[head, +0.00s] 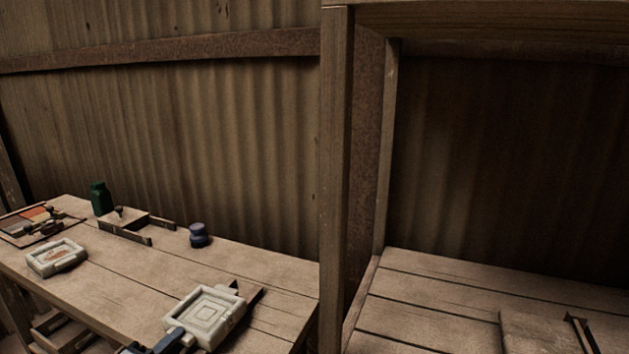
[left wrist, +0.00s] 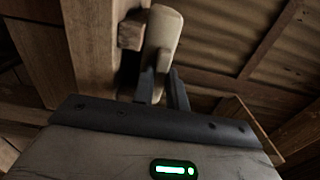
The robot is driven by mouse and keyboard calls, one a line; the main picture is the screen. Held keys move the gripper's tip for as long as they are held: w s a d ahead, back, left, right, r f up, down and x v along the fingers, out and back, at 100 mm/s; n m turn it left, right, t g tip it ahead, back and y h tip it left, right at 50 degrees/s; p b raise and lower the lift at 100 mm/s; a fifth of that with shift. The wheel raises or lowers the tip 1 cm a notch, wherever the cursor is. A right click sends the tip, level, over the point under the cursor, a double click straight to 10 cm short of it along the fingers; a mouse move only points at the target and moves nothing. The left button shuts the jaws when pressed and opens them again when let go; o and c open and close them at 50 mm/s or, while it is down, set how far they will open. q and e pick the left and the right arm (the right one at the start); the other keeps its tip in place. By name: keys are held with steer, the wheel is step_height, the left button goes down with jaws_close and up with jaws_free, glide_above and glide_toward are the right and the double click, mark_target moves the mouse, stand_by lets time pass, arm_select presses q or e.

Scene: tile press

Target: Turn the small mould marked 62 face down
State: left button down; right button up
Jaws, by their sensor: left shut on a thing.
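A small pale square mould (head: 207,314) with nested squares on its visible face is at the front right of the left bench in the head view. My left gripper (head: 178,334) is shut on its near left edge. In the left wrist view the fingers (left wrist: 163,84) clasp the pale mould edge-on (left wrist: 164,38). The squares face up toward the head camera. A second pale mould (head: 57,258), with a reddish shape in its recess, lies at the left of the bench. I cannot read a number on either mould. My right gripper is not in view.
A wooden frame (head: 138,224), a green jar (head: 100,198) and a small blue pot (head: 198,236) stand along the back of the bench. A tray (head: 18,231) of coloured pieces is far left. A wooden post (head: 335,180) rises on the right. The bench middle is clear.

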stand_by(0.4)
arm_select(q)
steer(key=shift+r, duration=0.15)
steer(key=shift+r+p, duration=3)
